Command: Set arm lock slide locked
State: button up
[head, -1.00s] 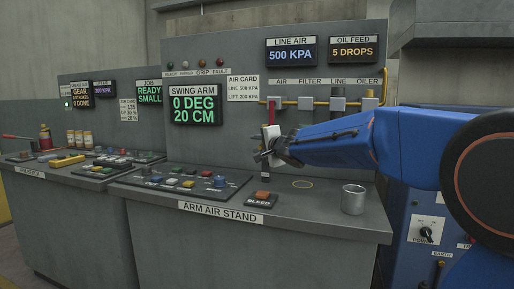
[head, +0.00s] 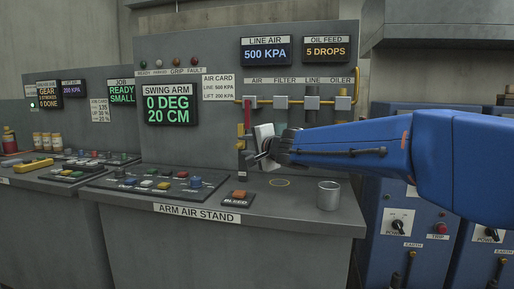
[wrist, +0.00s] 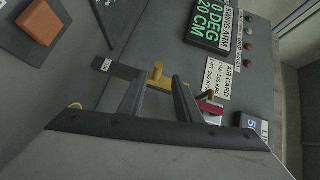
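A dark upright strip with a small white label (wrist: 103,64) is on the stand's back panel; I take it for the arm lock slide. A yellow block with a round peg (wrist: 157,73) sits at its upper part. My gripper (wrist: 160,79) is open, its two fingers spread on either side of the yellow peg in the wrist view. I see no clear contact. In the head view my gripper (head: 262,152) is in front of the panel, just right of the dark strip (head: 241,160), and hides part of this area. The label's words are too small to read.
The desk holds an orange BLEED button (head: 239,195), a grey cup (head: 328,195) and a button panel (head: 160,183). The swing arm display (head: 170,104) reads 0 DEG, 20 CM.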

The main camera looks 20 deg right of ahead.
jog(key=v, duration=0.7)
dwell(0.3)
